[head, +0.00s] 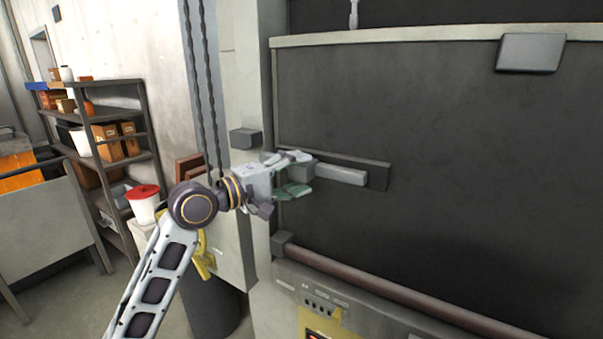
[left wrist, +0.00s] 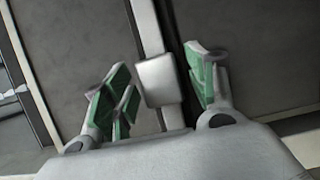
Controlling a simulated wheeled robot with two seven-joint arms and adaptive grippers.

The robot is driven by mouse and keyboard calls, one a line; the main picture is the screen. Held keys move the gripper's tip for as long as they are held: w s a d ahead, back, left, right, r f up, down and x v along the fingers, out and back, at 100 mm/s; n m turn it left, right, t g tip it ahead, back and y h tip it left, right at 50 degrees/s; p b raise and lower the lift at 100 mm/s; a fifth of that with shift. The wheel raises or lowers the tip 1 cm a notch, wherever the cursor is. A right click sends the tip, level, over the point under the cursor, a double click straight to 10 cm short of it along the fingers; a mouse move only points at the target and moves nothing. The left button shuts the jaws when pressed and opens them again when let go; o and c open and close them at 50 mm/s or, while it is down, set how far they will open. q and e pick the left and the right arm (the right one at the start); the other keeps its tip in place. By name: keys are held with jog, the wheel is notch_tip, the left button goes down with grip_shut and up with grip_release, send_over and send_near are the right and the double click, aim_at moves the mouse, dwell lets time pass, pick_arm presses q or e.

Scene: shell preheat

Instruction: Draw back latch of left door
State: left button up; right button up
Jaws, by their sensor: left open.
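The left door (head: 420,120) is a large dark panel in a pale frame. Its latch is a light grey bar (head: 342,174) lying across a dark backing plate (head: 378,177). My left gripper (head: 294,173) is open at the left end of this bar, one finger above and one below it. Gaps show on both sides of the block. The fingers partly hide the latch's left end in the head view. My right gripper is out of view.
A brown horizontal rail (head: 400,295) runs below the door, above a control panel (head: 318,305). A grey block (head: 245,138) juts from the frame left of the latch. A shelf rack (head: 148,120) and a red-lidded white bucket (head: 144,208) stand at left.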

pick_arm(q)
jog(key=v, duration=1)
jog(key=shift+a, duration=0.15)
jog(key=shift+s, duration=0.1)
